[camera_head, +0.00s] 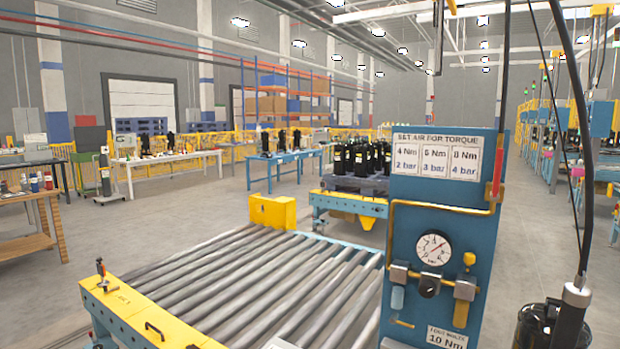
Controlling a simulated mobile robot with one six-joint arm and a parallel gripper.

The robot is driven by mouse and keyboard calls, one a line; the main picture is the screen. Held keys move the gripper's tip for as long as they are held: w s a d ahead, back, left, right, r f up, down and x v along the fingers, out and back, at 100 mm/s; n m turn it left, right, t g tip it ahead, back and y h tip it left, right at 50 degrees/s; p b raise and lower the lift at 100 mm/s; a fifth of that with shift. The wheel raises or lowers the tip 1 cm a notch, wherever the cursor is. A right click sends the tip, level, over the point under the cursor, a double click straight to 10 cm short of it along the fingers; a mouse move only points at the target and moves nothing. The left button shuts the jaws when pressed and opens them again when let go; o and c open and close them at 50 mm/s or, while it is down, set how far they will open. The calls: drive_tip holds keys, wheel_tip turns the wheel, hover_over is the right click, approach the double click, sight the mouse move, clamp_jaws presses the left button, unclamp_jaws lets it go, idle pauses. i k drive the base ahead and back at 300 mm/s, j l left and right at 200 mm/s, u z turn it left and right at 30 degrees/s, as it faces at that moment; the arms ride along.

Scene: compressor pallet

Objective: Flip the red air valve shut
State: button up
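The red air valve handle (497,174) is on the right edge of the blue air panel (455,235). It stands upright, roughly in line with the panel's edge, above the right end of a brass-coloured pipe (440,207). A round pressure gauge (433,249) sits below the pipe, with brass and dark fittings under it. A sign (437,157) at the panel's top reads "SET AIR FOR TORQUE" and lists Nm and bar values. My gripper is not in view, and nothing is seen touching the handle.
A roller conveyor (260,285) with a yellow end plate (145,315) lies left of the panel. A tool (573,315) hangs on a black cable at right, beside a black cylinder (532,328). Dark compressors (362,157) stand behind the panel.

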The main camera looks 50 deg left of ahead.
sight(495, 196)
drive_tip(key=u, duration=0.85)
